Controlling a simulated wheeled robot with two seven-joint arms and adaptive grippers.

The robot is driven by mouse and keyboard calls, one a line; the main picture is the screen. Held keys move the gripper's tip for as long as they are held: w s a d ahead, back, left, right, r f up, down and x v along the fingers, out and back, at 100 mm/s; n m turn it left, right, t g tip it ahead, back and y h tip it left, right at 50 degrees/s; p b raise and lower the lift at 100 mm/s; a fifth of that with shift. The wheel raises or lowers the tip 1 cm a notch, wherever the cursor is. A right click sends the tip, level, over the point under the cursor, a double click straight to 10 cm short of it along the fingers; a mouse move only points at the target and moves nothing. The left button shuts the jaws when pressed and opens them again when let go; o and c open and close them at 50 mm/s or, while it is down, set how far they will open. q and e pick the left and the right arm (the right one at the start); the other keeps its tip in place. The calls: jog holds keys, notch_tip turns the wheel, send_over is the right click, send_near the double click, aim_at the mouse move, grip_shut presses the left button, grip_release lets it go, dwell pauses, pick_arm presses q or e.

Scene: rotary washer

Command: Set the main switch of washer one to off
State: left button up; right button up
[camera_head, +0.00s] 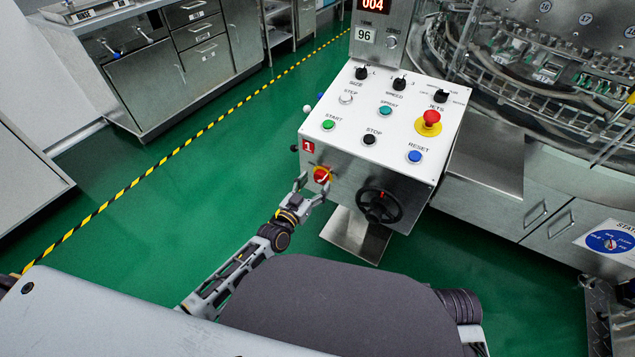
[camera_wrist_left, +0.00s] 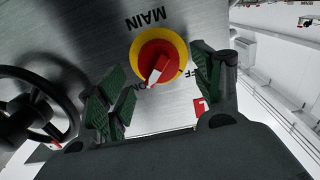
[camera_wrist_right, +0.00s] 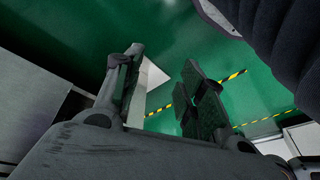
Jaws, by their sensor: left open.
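The main switch (camera_head: 321,174) is a red knob on a yellow disc on the front face of the washer one control box (camera_head: 345,184), marked with a red "1" label (camera_head: 308,146). In the left wrist view the main switch (camera_wrist_left: 158,62) stands under the word MAIN, with its white pointer angled toward the ON lettering; OFF is partly hidden by a finger. My left gripper (camera_head: 314,190) is open at the switch, its green-padded fingers (camera_wrist_left: 160,92) on either side of the knob, apart from it. My right gripper (camera_wrist_right: 160,95) is open and empty over the floor.
A black handwheel (camera_head: 379,206) sits right of the switch on the same face. The box top has several buttons and a red emergency stop (camera_head: 431,117). The washer drum (camera_head: 540,70) is behind right. Green floor (camera_head: 225,150) left is clear.

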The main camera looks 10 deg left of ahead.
aim_at(320, 178)
pick_arm(q)
jog(key=shift+x, duration=1.1)
pick_arm(e)
jog(key=shift+w+a+r, duration=0.1)
jog(key=shift+w+r, duration=0.1)
jog(key=shift+r, duration=0.45)
jog(key=shift+r, duration=0.1)
pick_arm(q)
jog(key=c, duration=1)
pick_arm(e)
jog(key=shift+s+f, duration=0.1)
jog(key=shift+f, duration=0.2)
